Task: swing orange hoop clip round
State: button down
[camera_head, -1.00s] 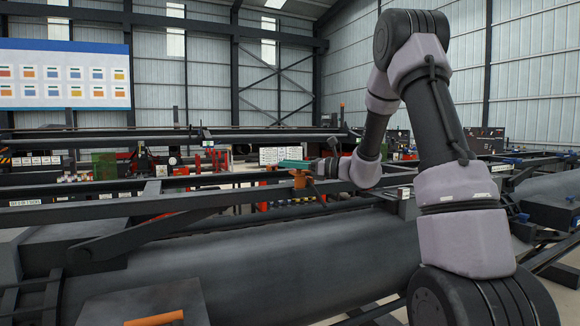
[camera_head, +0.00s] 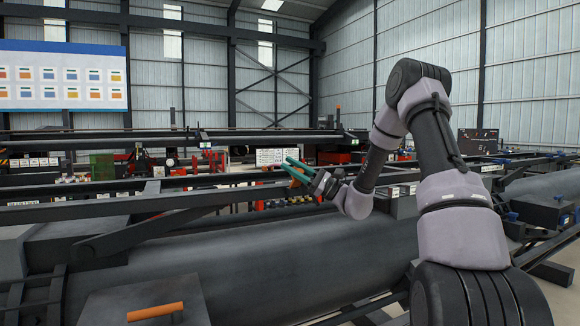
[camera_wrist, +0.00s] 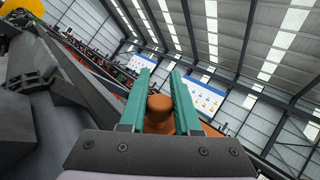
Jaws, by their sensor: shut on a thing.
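In the wrist view the orange hoop clip (camera_wrist: 160,113) shows as a rounded orange post between the two teal fingers of my gripper (camera_wrist: 161,75). The fingers are shut on it, one on each side. More orange shows low behind the gripper's dark plate, which hides the clip's lower part. In the head view my gripper (camera_head: 289,165) is beside the dark rails above the large grey cylinder, its teal fingers pointing up and left.
An orange handle (camera_head: 155,311) sits on a dark box at the lower left. Machinery and shelves fill the background.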

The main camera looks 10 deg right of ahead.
jog(key=shift+s+d+f+n+g, duration=0.1)
jog(key=shift+s+n+g, duration=0.1)
jog(key=shift+n+g, duration=0.25)
jog(key=c, duration=0.6)
grip_release()
jog(key=v, duration=1.1)
jog(key=shift+f, duration=0.25)
